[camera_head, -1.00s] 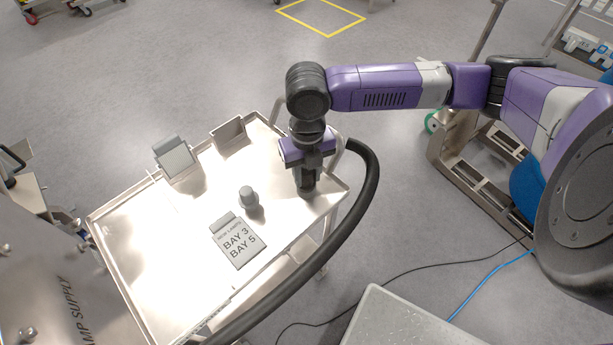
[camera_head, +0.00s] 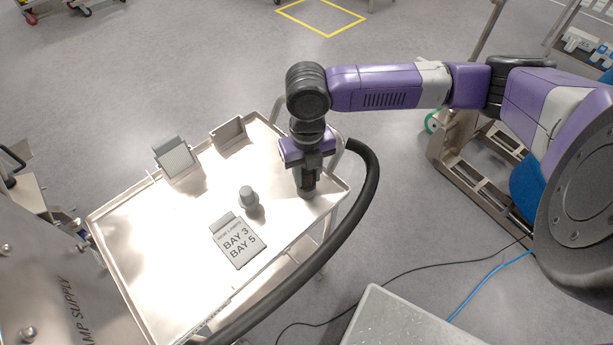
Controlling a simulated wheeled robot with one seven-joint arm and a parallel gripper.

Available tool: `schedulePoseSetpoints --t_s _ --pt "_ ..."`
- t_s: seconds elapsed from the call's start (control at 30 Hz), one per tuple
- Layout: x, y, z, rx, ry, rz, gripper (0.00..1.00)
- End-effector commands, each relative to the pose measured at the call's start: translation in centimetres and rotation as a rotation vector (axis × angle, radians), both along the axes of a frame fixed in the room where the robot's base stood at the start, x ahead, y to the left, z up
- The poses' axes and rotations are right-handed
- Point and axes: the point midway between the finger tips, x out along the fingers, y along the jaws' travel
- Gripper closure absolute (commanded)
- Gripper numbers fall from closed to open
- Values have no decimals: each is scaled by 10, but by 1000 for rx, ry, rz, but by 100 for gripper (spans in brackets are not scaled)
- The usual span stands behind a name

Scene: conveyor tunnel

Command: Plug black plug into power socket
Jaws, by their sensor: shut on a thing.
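My gripper (camera_head: 308,178) points down at the right end of a metal tray cart (camera_head: 150,262). It is shut on a dark, short upright piece (camera_head: 308,190), which I take to be the black plug. The fingers hide most of it, and its lower end is at the tray surface; I cannot tell whether it touches. A similar grey cylindrical piece (camera_head: 248,197) stands on the tray to the left, apart from my gripper. I cannot make out the power socket for certain in this view.
A metal panel reading "AMP SUPPLY" (camera_head: 70,315) is lower left.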

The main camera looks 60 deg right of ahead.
Motion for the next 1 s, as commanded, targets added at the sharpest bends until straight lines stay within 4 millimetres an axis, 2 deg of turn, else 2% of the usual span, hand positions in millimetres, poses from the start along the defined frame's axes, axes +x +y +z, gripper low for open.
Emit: schedulePoseSetpoints --t_s 0.33,1.0 --pt "0 0 2 0 0 0 100" --pt "0 0 27 0 0 1 100"
